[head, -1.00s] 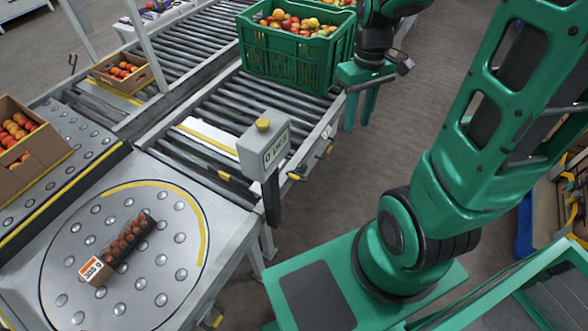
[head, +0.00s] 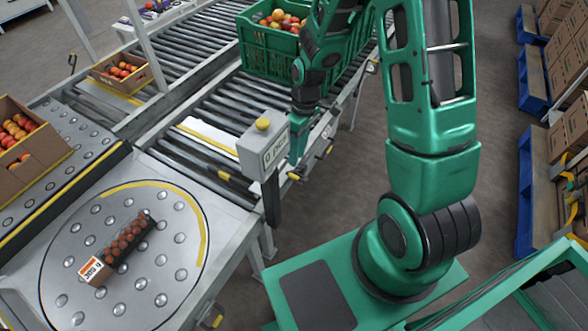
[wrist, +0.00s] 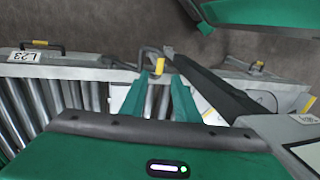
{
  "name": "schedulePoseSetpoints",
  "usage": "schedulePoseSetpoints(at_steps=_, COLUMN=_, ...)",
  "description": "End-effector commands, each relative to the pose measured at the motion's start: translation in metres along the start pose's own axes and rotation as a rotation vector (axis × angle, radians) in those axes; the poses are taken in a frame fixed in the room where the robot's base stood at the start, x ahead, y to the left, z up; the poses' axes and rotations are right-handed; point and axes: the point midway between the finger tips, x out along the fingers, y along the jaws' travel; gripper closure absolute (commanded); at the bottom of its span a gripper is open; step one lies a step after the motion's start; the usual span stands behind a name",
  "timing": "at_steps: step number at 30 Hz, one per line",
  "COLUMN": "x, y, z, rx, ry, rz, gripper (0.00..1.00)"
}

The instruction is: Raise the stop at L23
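In the wrist view a white label reading L23 (wrist: 24,56) is on the conveyor's side rail, at the upper left. A dark handle with a yellow part (wrist: 40,43) sits right beside this label. Another bent lever with a yellow tip (wrist: 160,66) shows at the rail near the middle, just beyond my fingertips. My gripper (wrist: 160,82) has its two green fingers apart, with nothing seen between them but rail and rollers behind. In the head view my gripper (head: 298,148) hangs beside the conveyor's right side, partly behind the display box. I cannot tell whether either lever is raised.
The grey display box (head: 264,146) on its dark post stands close to my gripper. A small tomato pack (head: 125,240) lies on the round ball table.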

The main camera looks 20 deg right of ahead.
Motion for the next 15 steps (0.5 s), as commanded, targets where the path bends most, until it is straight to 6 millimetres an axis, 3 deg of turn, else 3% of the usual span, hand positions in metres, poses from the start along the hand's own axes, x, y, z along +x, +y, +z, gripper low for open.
schedulePoseSetpoints(at_steps=6, x=0.038, y=-0.001, z=0.001, rx=0.000, ry=-0.004, rz=-0.002, gripper=0.71)
schedulePoseSetpoints(at_steps=15, x=0.068, y=0.000, z=0.000, rx=0.000, ry=-0.001, rz=0.000, gripper=0.71)
